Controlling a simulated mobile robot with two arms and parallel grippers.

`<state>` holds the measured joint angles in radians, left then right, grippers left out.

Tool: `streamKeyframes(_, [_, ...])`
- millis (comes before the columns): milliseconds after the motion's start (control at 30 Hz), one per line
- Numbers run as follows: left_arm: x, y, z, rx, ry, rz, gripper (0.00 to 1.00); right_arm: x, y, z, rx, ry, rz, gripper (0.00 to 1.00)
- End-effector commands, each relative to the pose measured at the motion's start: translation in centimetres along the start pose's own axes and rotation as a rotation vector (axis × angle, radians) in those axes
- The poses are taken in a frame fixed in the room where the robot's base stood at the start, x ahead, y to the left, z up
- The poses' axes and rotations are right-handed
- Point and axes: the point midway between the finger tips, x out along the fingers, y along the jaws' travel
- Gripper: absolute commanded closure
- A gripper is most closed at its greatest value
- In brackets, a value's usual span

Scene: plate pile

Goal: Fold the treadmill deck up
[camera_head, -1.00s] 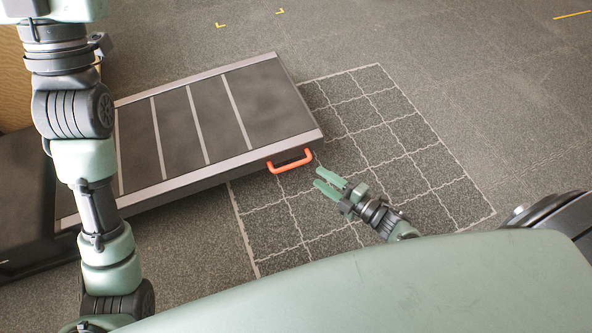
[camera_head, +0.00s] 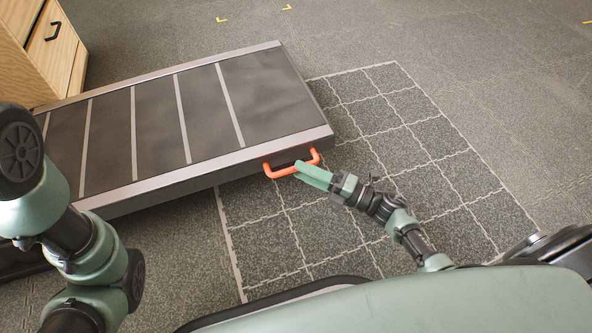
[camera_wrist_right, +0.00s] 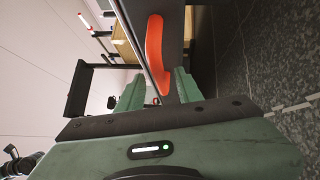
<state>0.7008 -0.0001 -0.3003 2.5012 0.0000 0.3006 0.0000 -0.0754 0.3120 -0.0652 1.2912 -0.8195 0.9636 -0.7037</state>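The treadmill deck (camera_head: 210,115) lies low and flat, a dark slatted surface with pale side rails, in the head view's left half. An orange handle (camera_head: 282,173) sticks out from its near right corner. My right gripper (camera_head: 300,172) is at the handle's right part. In the right wrist view the handle (camera_wrist_right: 155,48) reaches down between the two spread fingers of the gripper (camera_wrist_right: 158,88). A gap shows beside the handle, so the fingers do not look closed on it. My left arm's links show at lower left; its gripper is out of frame.
A wooden cabinet (camera_head: 50,50) with a black pull stands at the upper left, by the deck's far end. Grey floor with a marked grid (camera_head: 400,140) lies open right of the deck. Small yellow marks are on the floor farther back.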

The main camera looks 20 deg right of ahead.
Motion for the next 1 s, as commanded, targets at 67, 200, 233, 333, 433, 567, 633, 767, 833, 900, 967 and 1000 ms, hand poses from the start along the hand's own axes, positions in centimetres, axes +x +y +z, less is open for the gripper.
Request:
streamKeyframes(67, [-0.8, 0.1, -0.2, 0.000, -0.001, 0.000, 0.64, 1.1, -0.2, -0.1, 0.000, 0.000, 0.003, 0.64])
streamKeyframes(200, [-1.1, 0.2, -0.3, 0.000, -0.001, 0.000, 0.64, 2.4, -0.2, -0.1, 0.001, 0.000, 0.000, 0.64])
streamKeyframes(233, [-1.1, 0.2, -0.3, 0.000, -0.001, 0.000, 0.64, 2.5, -0.1, 0.0, 0.002, 0.000, 0.000, 0.64])
streamKeyframes(333, [-1.1, 0.2, -0.3, 0.000, -0.001, 0.000, 0.64, 2.7, -0.1, 0.0, 0.003, -0.001, -0.001, 0.64])
streamKeyframes(433, [-1.1, 0.2, -0.3, 0.000, -0.001, 0.000, 0.64, 2.7, 0.0, 0.0, 0.003, -0.001, -0.001, 0.64])
streamKeyframes(567, [-1.1, 0.2, -0.3, 0.000, -0.001, 0.001, 0.64, 2.7, 0.0, 0.0, 0.003, -0.001, -0.001, 0.75])
streamKeyframes(633, [-1.1, 0.2, -0.3, 0.000, -0.001, 0.001, 0.64, 2.7, 0.0, 0.0, 0.003, -0.001, -0.001, 0.95])
streamKeyframes(767, [-1.1, 0.2, -0.3, 0.000, -0.001, 0.001, 0.64, 2.7, -0.1, 0.0, 0.003, -0.001, -0.001, 1.00])
streamKeyframes(833, [-1.1, 0.2, -0.3, 0.000, -0.001, 0.001, 0.64, 2.7, -0.1, 0.0, 0.003, -0.001, -0.002, 1.00])
streamKeyframes(900, [-1.1, 0.2, -0.3, 0.000, -0.001, 0.001, 0.64, 2.7, -0.1, 0.0, 0.003, -0.001, -0.002, 1.00])
streamKeyframes(967, [-1.1, 0.2, -0.3, 0.000, -0.001, 0.001, 0.64, 2.6, -0.1, 0.0, 0.003, -0.001, -0.002, 1.00])
streamKeyframes(1000, [-1.1, 0.2, -0.3, 0.000, -0.001, 0.001, 0.64, 2.6, -0.1, 0.0, 0.003, -0.001, -0.002, 1.00])
